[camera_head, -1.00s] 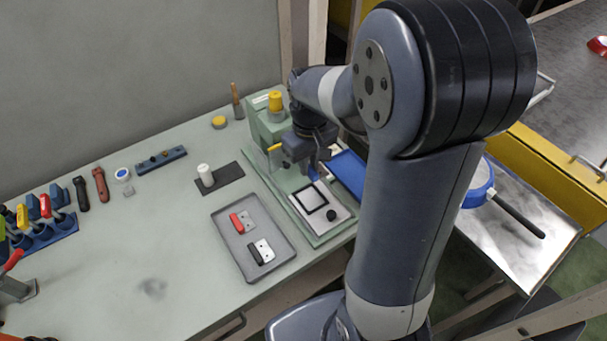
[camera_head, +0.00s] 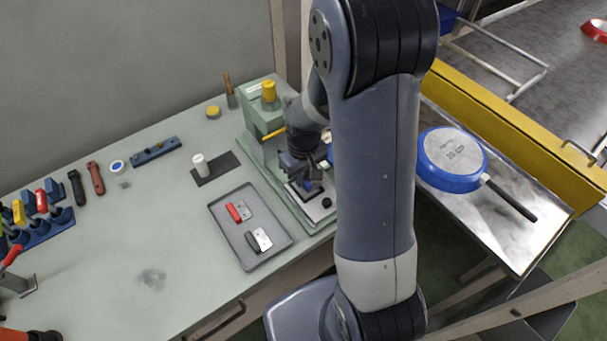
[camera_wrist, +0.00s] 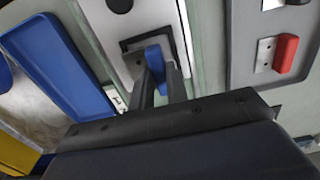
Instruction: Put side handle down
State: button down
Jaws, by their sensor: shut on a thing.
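My gripper (camera_wrist: 162,88) is shut on a blue side handle (camera_wrist: 155,60). In the wrist view the handle sits between the two fingers, over the black square frame on the white plate (camera_wrist: 108,14) of the green press. I cannot tell whether the handle touches the plate. In the head view my gripper (camera_head: 308,181) is low over the press plate (camera_head: 318,211), and the handle is mostly hidden by the fingers. A grey tray (camera_head: 222,228) beside the press holds a red handle (camera_head: 234,212) and a black handle (camera_head: 251,242).
The green press column (camera_head: 258,125) with a yellow knob (camera_head: 268,91) stands behind my gripper. A blue tray (camera_wrist: 62,62) lies on the other side of the plate. A blue pan (camera_head: 452,160) lies upside down on the metal table (camera_head: 500,235) at right.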

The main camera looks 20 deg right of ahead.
jog(key=shift+f, duration=0.1)
jog(key=shift+f+b, duration=0.5)
jog(key=shift+b, duration=0.05)
jog(key=c, duration=1.4)
grip_release()
jog(key=shift+r+p, duration=0.65)
jog(key=shift+r, duration=0.05)
notch_tip(320, 180, up, 12)
jog(key=shift+f+b, duration=0.1)
jog(key=shift+b, duration=0.5)
